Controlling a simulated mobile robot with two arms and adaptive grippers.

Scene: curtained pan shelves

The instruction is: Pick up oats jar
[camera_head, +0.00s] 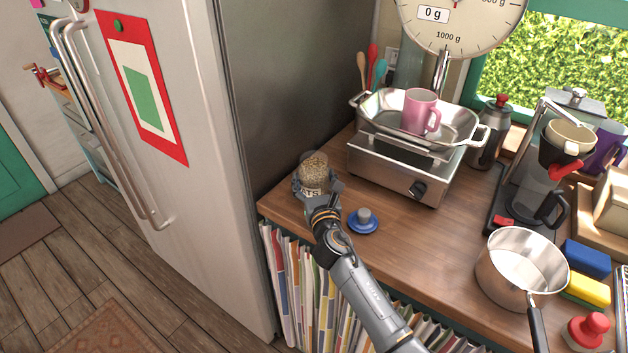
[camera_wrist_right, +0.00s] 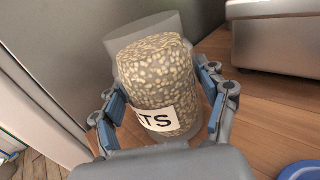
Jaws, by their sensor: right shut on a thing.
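The oats jar (camera_head: 314,168) is a clear jar full of oats with a white label. It is at the left end of the wooden counter, beside the fridge, in the head view. My right gripper (camera_head: 318,190) is around it, with a finger on each side. In the right wrist view the jar (camera_wrist_right: 160,85) is between the blue-padded fingers of the gripper (camera_wrist_right: 163,100), and "TS" shows on its label. The jar leans a little in that view. I cannot tell whether its base touches the counter. My left gripper is not in view.
A blue dish with a grey knob (camera_head: 363,221) lies just right of the gripper. A scale (camera_head: 400,165) with a pink mug (camera_head: 420,110) in its pan stands behind. A steel saucepan (camera_head: 520,268) is at the right. The fridge (camera_head: 240,150) closes off the left side.

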